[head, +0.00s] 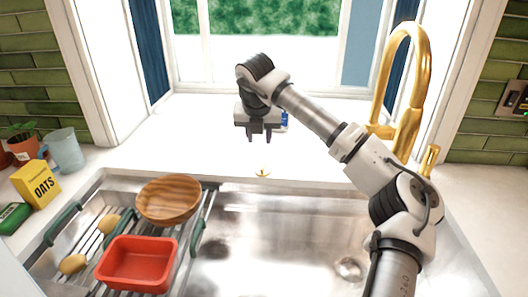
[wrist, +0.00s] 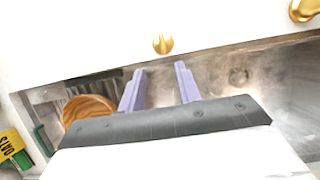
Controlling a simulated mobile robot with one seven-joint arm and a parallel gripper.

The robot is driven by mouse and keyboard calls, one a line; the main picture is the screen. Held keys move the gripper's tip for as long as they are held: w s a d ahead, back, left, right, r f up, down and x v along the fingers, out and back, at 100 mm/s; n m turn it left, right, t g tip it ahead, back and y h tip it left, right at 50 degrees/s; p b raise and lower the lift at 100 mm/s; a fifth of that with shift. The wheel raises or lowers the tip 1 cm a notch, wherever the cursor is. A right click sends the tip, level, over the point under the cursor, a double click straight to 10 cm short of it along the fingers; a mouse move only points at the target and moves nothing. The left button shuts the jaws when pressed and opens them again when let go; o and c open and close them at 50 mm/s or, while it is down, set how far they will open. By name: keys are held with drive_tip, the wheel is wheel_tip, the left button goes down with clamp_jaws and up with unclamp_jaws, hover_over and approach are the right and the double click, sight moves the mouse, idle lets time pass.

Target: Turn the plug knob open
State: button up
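The plug knob is a small gold knob (head: 262,173) on the white counter just behind the sink's back edge, near the middle of the head view. In the wrist view the knob (wrist: 163,43) shows as a round gold cap just beyond the fingertips. My gripper (head: 259,138) points down above and slightly behind the knob in the head view, apart from it. Its two fingers are spread with nothing between them. The wrist view also shows the gripper (wrist: 160,68) open and empty. How far the knob is turned is hard to tell.
The steel sink (head: 300,235) has a drain (head: 349,269). A gold faucet (head: 415,75) stands at the right. A rack at left holds a wooden bowl (head: 168,198) and a red tub (head: 138,262). An oats box (head: 36,184) and jug (head: 66,150) stand far left.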

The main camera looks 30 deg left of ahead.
sight(262, 164)
drive_tip(key=p+x, duration=0.4)
drive_tip(key=x, duration=0.9)
drive_tip(key=shift+w+f, duration=0.25)
drive_tip(key=shift+c, duration=0.3)
clamp_jaws()
